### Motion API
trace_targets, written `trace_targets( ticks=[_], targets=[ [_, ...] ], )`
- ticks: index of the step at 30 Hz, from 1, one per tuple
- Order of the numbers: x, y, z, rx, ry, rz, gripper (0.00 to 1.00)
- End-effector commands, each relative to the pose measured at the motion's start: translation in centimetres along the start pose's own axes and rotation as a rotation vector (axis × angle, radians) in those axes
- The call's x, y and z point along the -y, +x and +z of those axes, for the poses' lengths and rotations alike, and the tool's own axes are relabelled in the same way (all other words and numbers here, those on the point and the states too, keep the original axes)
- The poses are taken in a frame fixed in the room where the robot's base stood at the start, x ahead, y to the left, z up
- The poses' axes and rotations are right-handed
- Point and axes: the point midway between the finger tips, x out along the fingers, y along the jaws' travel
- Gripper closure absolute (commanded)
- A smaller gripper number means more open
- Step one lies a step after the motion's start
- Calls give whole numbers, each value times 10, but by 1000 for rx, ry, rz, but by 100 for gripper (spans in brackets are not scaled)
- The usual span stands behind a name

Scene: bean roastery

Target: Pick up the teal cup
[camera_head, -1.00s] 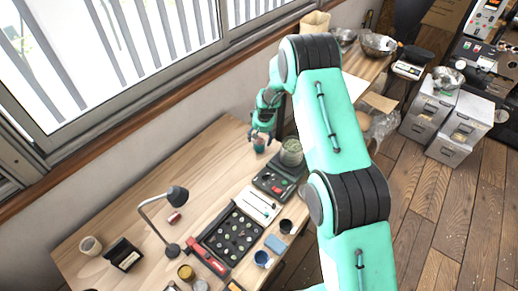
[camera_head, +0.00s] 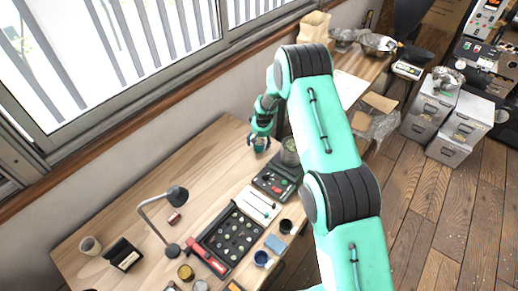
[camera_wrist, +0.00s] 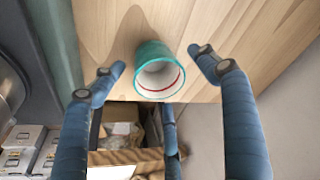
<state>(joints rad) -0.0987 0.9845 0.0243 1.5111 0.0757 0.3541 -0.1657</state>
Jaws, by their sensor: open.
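The teal cup (camera_wrist: 157,72) stands on the wooden table in the wrist view. It has a pale inside with a red line near the rim. In the head view the cup (camera_head: 260,144) shows small below my gripper (camera_head: 260,134), near the table's far edge. In the wrist view my gripper (camera_wrist: 160,70) is open, with fingers left and right of the cup and a further finger below it in the picture. I see gaps between the cup and the side fingers. Whether any finger touches the cup is hard to tell.
A glass jar (camera_head: 290,152) on a dark scale (camera_head: 273,182) stands close to the right of the cup. A black tray (camera_head: 229,236), a lamp (camera_head: 176,195) and a blue mug (camera_head: 262,258) are nearer. The table left of the cup is clear.

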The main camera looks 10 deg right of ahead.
Motion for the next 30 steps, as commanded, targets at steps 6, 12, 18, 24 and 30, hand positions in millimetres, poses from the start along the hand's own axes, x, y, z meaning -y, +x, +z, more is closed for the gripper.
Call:
trace_targets(
  ticks=[6,12,18,24,30],
  targets=[
    [0,12,-1,-1,0,0,26],
    [0,13,-1,-1,0,0,26],
    [0,13,0,-1,0,0,26],
    [0,13,0,-1,0,0,28],
    [0,13,0,-1,0,0,67]
  ],
)
